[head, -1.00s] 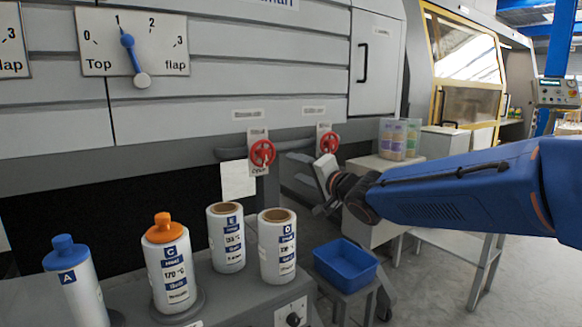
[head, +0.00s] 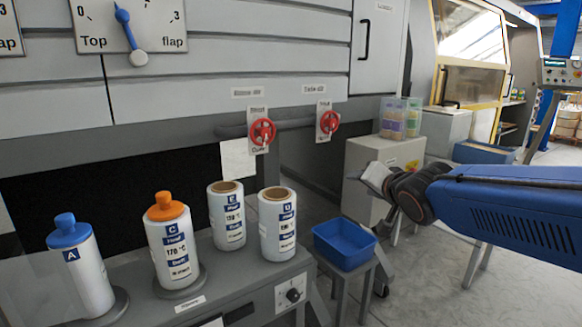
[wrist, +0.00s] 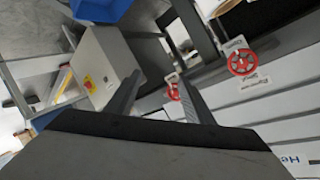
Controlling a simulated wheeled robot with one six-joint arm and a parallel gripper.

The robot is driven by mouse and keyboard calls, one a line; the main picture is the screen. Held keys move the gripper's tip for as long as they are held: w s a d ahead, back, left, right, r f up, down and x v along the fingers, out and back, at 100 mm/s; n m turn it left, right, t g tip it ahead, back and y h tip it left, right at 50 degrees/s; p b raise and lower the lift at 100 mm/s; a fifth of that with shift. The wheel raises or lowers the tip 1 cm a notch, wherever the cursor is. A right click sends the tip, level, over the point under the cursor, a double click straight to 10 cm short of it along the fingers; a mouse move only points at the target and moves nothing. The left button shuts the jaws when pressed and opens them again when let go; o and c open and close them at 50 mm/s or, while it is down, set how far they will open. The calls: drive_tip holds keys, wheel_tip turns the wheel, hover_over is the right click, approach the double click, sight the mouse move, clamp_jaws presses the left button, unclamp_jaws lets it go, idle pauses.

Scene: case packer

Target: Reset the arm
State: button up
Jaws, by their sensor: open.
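My gripper (head: 372,179) points left in the head view, at the end of my blue arm, in the air in front of a grey cabinet. In the wrist view its two fingers (wrist: 158,98) stand well apart with nothing between them. The gripper is open and empty. It touches nothing that I can see.
Two red valve wheels (head: 262,132) sit on the machine front. A blue bin (head: 345,243) rests on a small stand below my gripper. Several labelled cartridges, among them C (head: 170,240) and A (head: 78,265), stand on the bench at the left. A grey cabinet (head: 362,160) stands behind my gripper.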

drive_tip(key=s+d+f+n+g+h, duration=0.1)
drive_tip(key=s+d+f+g, duration=0.1)
drive_tip(key=s+d+f, duration=0.45)
drive_tip(key=s+d+f+n+g+h, duration=0.1)
drive_tip(key=s+d+f+g+h, duration=0.2)
drive_tip(key=s, duration=0.6)
drive_tip(key=s+f+n+g, duration=0.2)
drive_tip(key=s+f, duration=0.2)
drive_tip(key=s, duration=0.3)
drive_tip(key=s+f+n+g+y, duration=0.1)
drive_tip(key=s+f, duration=0.3)
drive_tip(key=s, duration=0.4)
drive_tip(key=shift+d+f+n+g+y, duration=0.2)
drive_tip(key=shift+f+n+g+y, duration=0.1)
drive_tip(key=shift+f+n+g, duration=0.15)
drive_tip(key=shift+r, duration=0.1)
